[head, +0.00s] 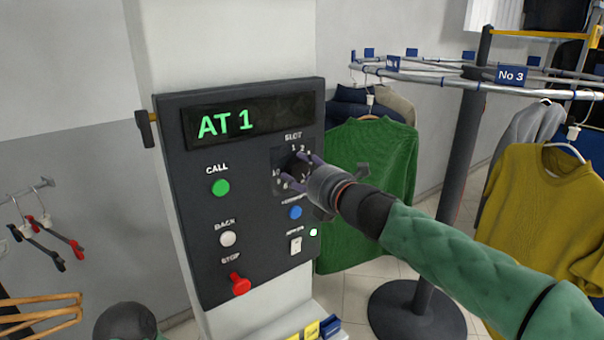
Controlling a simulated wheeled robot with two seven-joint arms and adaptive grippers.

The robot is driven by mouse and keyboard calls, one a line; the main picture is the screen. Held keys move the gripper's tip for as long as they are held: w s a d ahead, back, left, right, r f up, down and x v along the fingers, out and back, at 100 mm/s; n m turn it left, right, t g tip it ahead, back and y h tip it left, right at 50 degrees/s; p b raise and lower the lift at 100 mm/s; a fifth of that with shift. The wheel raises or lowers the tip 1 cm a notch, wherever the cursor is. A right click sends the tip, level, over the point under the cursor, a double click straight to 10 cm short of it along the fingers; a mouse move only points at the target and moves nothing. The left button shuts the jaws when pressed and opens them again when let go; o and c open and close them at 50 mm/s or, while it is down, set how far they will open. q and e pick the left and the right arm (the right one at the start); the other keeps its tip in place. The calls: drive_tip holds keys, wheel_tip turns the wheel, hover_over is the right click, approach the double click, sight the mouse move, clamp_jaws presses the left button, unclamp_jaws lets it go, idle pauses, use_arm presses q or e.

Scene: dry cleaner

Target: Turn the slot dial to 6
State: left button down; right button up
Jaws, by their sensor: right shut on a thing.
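The dark control panel (198,265) is mounted on a pale column, and its display (248,119) reads "AT 1" in green. The slot dial (297,164) is a dark knob at the panel's right side under the label "SLOT", with white numbers around it. My right gripper (306,172) reaches in from the right and is shut on the slot dial. Its fingers hide much of the knob and some numbers, so I cannot tell where the dial points. My left gripper is not in view.
Green call (220,188), white back (228,239) and red stop (240,285) buttons are further left. A garment rail with a green sweater (360,215) stands behind my right arm.

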drive_tip(key=shift+a+f, duration=0.3)
drive_tip(key=shift+f, duration=0.3)
drive_tip(key=o, duration=1.1)
drive_tip(key=shift+r, duration=0.15)
drive_tip(key=shift+d+r, duration=0.15)
drive_tip(key=shift+r, duration=0.05)
drive_tip(key=v, duration=1.2)
